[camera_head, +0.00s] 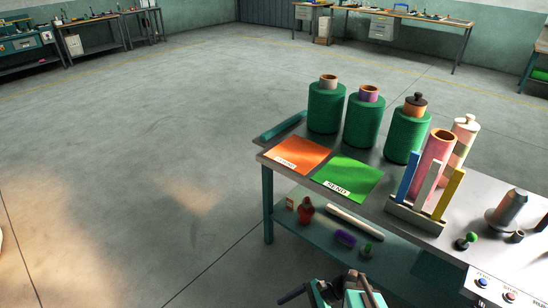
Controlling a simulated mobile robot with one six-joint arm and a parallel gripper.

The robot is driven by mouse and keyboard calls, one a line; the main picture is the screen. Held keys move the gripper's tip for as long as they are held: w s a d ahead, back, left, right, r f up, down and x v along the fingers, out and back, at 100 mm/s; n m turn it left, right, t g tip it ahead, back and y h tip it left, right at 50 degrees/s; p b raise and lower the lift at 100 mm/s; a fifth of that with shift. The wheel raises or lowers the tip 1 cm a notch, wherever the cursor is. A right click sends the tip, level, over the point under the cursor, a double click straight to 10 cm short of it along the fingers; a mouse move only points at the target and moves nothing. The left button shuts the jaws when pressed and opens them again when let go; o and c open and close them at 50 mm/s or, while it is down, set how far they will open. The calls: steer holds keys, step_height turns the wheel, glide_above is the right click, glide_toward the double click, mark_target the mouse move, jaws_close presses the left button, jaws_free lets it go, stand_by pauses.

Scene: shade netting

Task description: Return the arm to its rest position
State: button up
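Part of my arm's end shows at the bottom edge, in front of the table, with teal and dark parts of my gripper (340,292) cut off by the frame. I cannot make out whether its fingers are apart or together. Nothing is clearly seen held in it. The work table (455,192) stands to the right of and beyond it.
The table carries green netting rolls (326,106), an orange mat (297,153), a green mat (346,180) marked SEND, a rack with coloured bars (418,215) and a button panel (497,288). Small items lie on its lower shelf (400,262). The floor at left is clear.

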steer(key=s+d+f+n+g+h+b, duration=0.25)
steer(key=s+f+n+h, duration=0.45)
steer(key=s+f, duration=0.45)
steer(key=s+d+f+n+h, duration=0.1)
steer(key=d+f+n+h, duration=0.1)
steer(key=d+n, duration=0.7)
steer(key=shift+d+f+n+h, duration=0.2)
steer(key=shift+n+h, duration=0.3)
steer(key=shift+h, duration=0.4)
